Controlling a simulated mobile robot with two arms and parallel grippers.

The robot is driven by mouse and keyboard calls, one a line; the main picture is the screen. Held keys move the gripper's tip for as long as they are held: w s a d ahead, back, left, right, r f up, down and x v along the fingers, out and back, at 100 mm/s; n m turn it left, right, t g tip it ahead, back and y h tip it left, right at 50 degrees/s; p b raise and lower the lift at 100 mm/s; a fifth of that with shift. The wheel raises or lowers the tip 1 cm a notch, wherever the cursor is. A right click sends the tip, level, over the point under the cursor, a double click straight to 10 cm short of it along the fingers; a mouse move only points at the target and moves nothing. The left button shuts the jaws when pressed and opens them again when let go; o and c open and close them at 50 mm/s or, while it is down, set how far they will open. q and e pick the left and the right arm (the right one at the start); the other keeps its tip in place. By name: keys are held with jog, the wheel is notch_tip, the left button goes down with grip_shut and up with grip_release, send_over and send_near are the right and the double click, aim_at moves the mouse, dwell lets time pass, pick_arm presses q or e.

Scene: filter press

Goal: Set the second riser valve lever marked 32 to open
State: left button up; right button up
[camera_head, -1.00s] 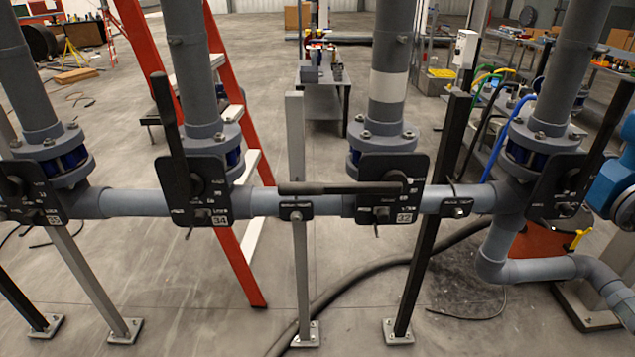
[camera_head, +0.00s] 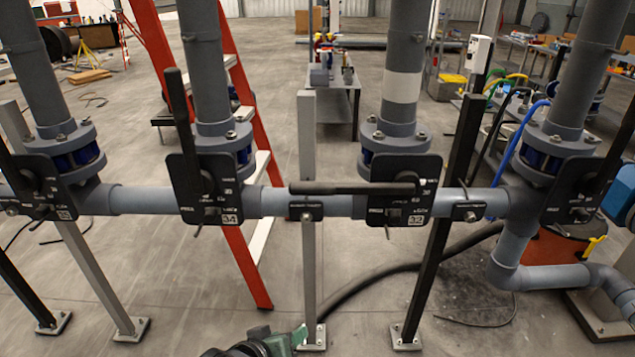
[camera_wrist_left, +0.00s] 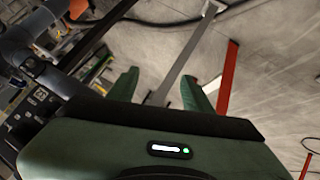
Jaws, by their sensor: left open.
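The valve plate marked 32 (camera_head: 420,200) is on the second riser from the right, in front of a blue-banded flange. Its black lever (camera_head: 345,188) lies level, pointing left from its pivot, across the line of the upright riser (camera_head: 402,75). My left gripper shows only in part at the bottom edge of the head view, a green and black body (camera_head: 280,344) below the lever and apart from it. In the left wrist view the gripper (camera_wrist_left: 158,78) has its two green fingers apart with nothing between them. My right gripper is not in view.
Plate 34 (camera_head: 226,207) to the left has its lever (camera_head: 181,115) upright, slightly tilted. A grey horizontal pipe (camera_head: 275,203) links the risers. A grey post (camera_head: 308,260) and a black post (camera_head: 427,270) stand near the lever. A red ladder (camera_head: 240,265) is behind.

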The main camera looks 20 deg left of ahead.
pick_arm(q)
jog(key=w+r+n+t, duration=0.4)
jog(key=w+r, duration=0.5)
jog(key=n+t+h, duration=0.1)
jog(key=n+t, duration=0.5)
jog(key=n, duration=0.1)
send_near(316, 183)
jog(key=w, duration=0.5)
jog(key=shift+w+f, duration=0.2)
jog(key=p+x, duration=0.1)
jog(key=x, duration=0.5)
jog(key=shift+p, duration=0.35)
jog(key=shift+w, duration=0.55)
grip_shut()
jog(key=shift+f, duration=0.1)
